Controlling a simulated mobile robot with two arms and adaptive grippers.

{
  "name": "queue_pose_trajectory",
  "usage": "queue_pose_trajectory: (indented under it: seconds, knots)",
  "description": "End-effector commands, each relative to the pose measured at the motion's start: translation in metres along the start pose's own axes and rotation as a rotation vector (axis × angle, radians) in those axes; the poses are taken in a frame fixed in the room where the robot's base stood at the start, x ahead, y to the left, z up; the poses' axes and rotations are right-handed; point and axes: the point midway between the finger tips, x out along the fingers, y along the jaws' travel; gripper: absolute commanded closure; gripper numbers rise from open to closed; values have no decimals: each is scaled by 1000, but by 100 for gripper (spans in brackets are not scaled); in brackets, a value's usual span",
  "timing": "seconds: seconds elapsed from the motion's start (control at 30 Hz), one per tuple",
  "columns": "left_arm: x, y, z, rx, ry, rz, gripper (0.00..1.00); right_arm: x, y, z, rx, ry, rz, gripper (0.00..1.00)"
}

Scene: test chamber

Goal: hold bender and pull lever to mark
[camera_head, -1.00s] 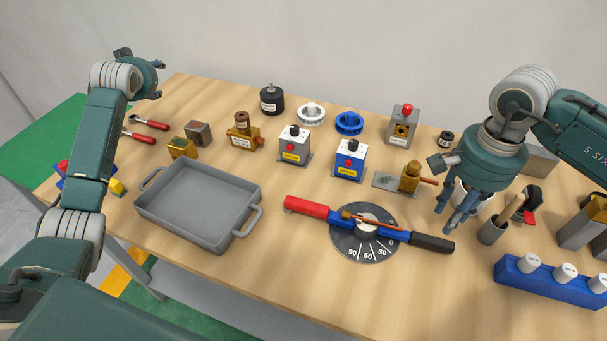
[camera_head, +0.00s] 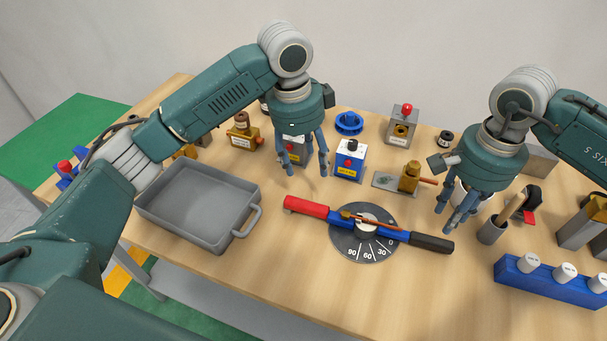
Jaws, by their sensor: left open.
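The bender lies on the table at front centre, with a dark round dial (camera_head: 352,250) marked 90, 60, 30 and 0. A bar crosses it, with a red handle (camera_head: 305,206) at the left and a black handle (camera_head: 432,243) at the right. A thin copper-coloured rod (camera_head: 378,222) lies along the top of the bender. My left gripper (camera_head: 306,172) is open and empty, above and behind the red handle, partly covering a grey block. My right gripper (camera_head: 457,222) hangs just behind the black handle, apart from it. Its finger opening is unclear.
A grey tray (camera_head: 190,225) stands left of the bender. A blue-and-white box (camera_head: 348,162) and a brass fitting on a plate (camera_head: 408,180) stand behind it. A grey cup (camera_head: 492,231) and a blue rack (camera_head: 550,282) are at the right. The table's front middle is clear.

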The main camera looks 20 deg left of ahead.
Motion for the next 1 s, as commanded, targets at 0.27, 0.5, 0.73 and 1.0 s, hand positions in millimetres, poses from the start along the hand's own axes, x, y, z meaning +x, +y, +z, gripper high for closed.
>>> queue_pose_trajectory:
  seconds: [0.27,0.5,0.73,1.0]
  knots:
    - [2,48,1,199,-112,122,45,0,0,0,0,0,0,69]
    - [35,54,6,201,-114,127,45,0,0,0,0,0,0,69]
    - [76,58,11,199,-113,126,45,0,0,0,0,0,0,69]
    - [102,60,14,199,-112,122,45,0,0,0,0,0,0,69]
